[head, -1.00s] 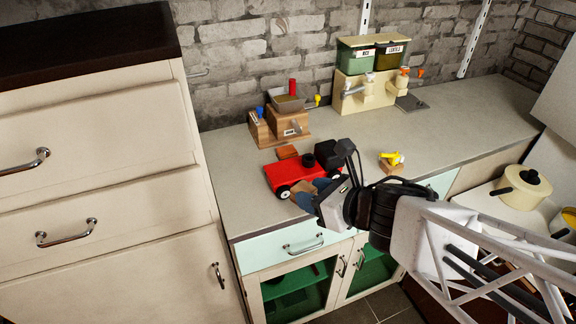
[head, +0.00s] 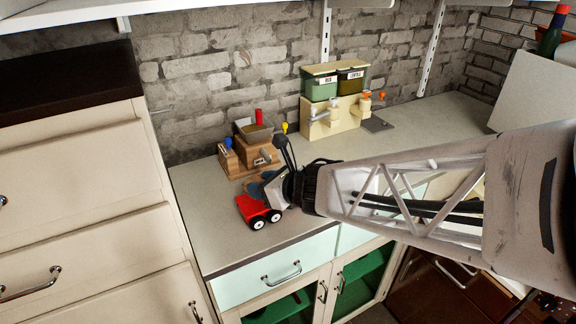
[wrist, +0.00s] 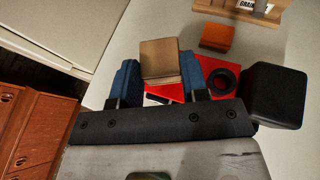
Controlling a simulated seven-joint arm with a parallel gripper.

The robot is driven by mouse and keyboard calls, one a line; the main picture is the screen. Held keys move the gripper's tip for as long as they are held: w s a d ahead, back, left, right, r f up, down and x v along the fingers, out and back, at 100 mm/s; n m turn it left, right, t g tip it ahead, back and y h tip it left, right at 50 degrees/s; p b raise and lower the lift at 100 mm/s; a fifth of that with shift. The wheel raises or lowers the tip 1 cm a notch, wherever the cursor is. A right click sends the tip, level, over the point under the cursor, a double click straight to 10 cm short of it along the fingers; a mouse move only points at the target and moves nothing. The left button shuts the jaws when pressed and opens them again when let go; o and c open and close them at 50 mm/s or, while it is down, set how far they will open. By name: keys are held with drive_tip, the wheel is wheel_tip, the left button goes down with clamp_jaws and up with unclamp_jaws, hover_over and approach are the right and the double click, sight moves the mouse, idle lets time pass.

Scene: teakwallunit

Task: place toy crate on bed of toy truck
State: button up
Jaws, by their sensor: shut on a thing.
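The red toy truck (head: 254,209) stands on the grey counter in the head view. My gripper and arm cover its right part. In the head view my gripper (head: 264,186) hides the crate.
An orange block (wrist: 215,37) lies behind the truck. A wooden grinder (head: 255,150) stands near the wall. A cream dispenser with green bins (head: 335,100) stands farther right. The counter (head: 205,225) is clear left of the truck. A tall cream cabinet (head: 80,160) borders it on the left.

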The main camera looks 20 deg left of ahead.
drive_tip(key=shift+w+a, duration=0.45)
drive_tip(key=shift+w, duration=0.05)
drive_tip(key=shift+f, duration=0.15)
drive_tip(key=shift+f, duration=1.7)
drive_tip(key=shift+f, duration=0.1)
drive_tip(key=o, duration=0.9)
drive_tip(key=shift+d+r, duration=0.1)
drive_tip(key=shift+r, duration=0.1)
drive_tip(key=v, duration=1.1)
drive_tip(key=shift+s+d, duration=0.2)
drive_tip(key=shift+d, duration=0.15)
